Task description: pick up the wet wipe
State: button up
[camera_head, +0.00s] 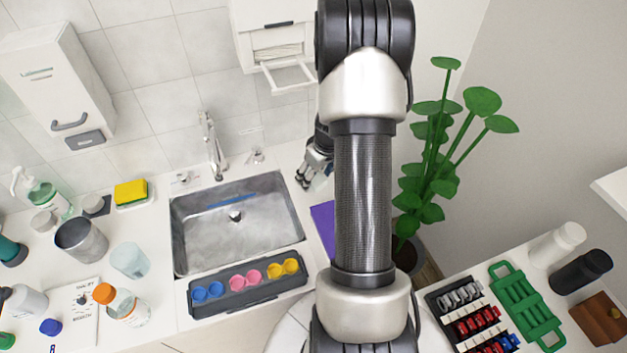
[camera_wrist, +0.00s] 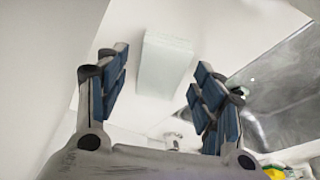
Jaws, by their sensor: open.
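My gripper (camera_wrist: 158,78) is open in the wrist view, with its blue-padded fingers spread wide and nothing held. A pale white rectangular piece (camera_wrist: 166,62), which looks like the wet wipe, lies on a white surface and shows between the fingertips. The fingers do not seem to touch it. In the head view my gripper (camera_head: 316,165) is beside the right rim of the sink (camera_head: 205,245), partly behind my arm. I cannot make out the wipe in the head view; my arm may hide it.
A faucet (camera_head: 212,145) stands behind the sink. A purple flat item (camera_head: 323,222) lies right of the sink, partly behind my arm. A dark tray (camera_head: 210,304) with coloured cups is in front. A plant (camera_head: 438,150) stands right of my arm. An open dispenser (camera_head: 290,76) hangs above.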

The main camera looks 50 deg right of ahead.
jog(key=shift+c, duration=0.2)
jog(key=c, duration=0.8)
jog(key=shift+r, duration=0.1)
